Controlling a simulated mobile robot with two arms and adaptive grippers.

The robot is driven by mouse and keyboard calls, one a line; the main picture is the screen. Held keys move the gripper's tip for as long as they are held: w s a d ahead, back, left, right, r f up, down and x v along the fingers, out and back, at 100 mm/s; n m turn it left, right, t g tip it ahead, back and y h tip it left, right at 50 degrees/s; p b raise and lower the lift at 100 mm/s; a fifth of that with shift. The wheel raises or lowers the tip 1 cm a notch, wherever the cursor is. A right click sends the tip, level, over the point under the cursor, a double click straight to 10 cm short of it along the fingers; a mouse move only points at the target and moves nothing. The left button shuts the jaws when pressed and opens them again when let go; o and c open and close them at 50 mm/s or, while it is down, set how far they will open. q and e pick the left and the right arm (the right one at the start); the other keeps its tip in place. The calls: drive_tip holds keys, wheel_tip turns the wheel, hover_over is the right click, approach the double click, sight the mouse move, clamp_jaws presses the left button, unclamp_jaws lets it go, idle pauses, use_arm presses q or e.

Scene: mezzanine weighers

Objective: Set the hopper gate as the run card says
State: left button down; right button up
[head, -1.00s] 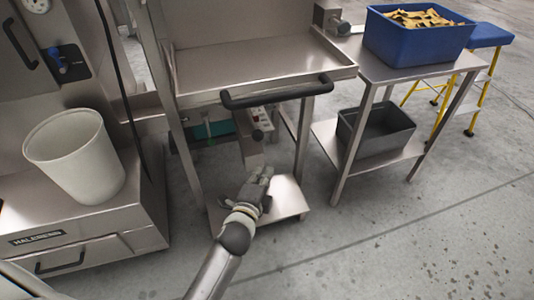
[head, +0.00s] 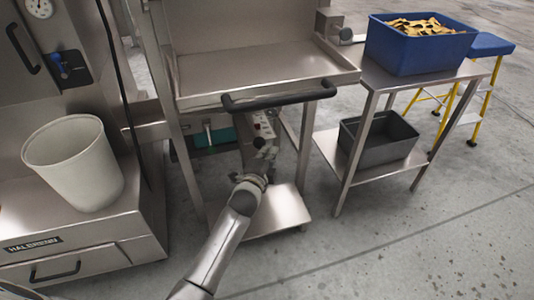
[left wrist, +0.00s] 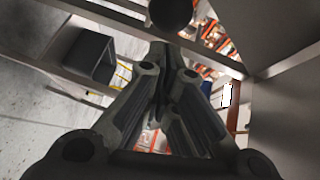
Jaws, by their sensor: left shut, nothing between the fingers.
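My left gripper (head: 263,158) reaches under the steel tray (head: 255,72) with the black bar handle (head: 278,95). I cannot make out a run card or the gate's setting. My right gripper is not in view.
A side table (head: 372,78) at right bears a blue bin (head: 405,58) of yellowish pieces; a dark grey bin (head: 375,152) sits on its lower shelf. A white bucket (head: 75,165) stands on the machine base at left. Floor at the lower right is clear.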

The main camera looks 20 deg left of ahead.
use_arm(q)
drive_tip(key=shift+w+a+f, duration=0.1)
drive_tip(key=shift+w+a, duration=0.25)
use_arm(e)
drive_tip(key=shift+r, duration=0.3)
